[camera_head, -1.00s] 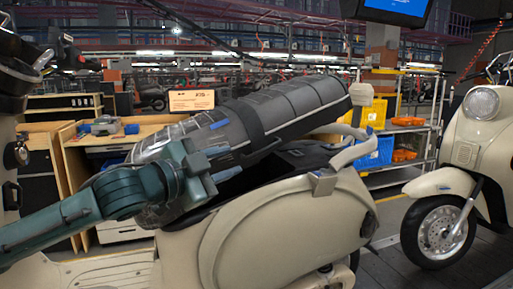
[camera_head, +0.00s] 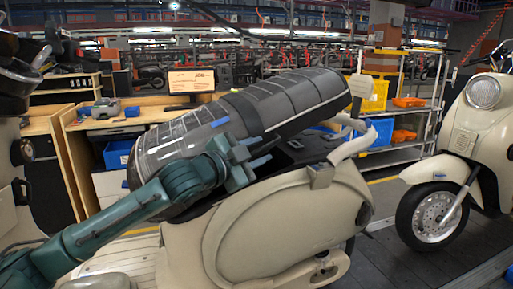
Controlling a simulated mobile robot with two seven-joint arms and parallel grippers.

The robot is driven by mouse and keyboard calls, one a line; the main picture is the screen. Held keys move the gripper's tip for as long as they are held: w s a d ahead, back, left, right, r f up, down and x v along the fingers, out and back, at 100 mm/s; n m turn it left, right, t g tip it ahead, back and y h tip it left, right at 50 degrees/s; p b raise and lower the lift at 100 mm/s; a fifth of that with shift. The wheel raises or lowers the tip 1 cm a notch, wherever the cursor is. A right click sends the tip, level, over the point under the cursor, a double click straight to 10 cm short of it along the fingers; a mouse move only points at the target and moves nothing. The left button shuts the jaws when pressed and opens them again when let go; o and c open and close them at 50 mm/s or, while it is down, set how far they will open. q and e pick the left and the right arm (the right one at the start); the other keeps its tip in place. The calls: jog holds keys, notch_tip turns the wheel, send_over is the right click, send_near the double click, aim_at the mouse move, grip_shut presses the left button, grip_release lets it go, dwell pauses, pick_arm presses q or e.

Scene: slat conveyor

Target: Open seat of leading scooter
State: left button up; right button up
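The cream leading scooter (camera_head: 275,225) stands across the middle of the head view. Its long dark grey seat (camera_head: 280,105) is raised and tilted, its right end high and its left end low near the body. The dark storage opening (camera_head: 300,150) shows below the raised seat. My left gripper (camera_head: 240,145) is beside the seat's near lower edge, above the scooter body. Its two blue-tipped fingers are apart with nothing visible between them; whether one touches the seat I cannot tell. My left arm hides part of the seat's lower end. My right gripper is not in view.
A second cream scooter (camera_head: 475,140) stands at the right. Behind are a wooden workbench (camera_head: 150,112) and a shelf with yellow (camera_head: 373,95) and blue bins (camera_head: 378,133). Part of another scooter is at the left edge. Dark floor is clear between the scooters.

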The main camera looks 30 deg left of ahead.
pick_arm(q)
jog(key=shift+c, duration=0.4)
grip_shut()
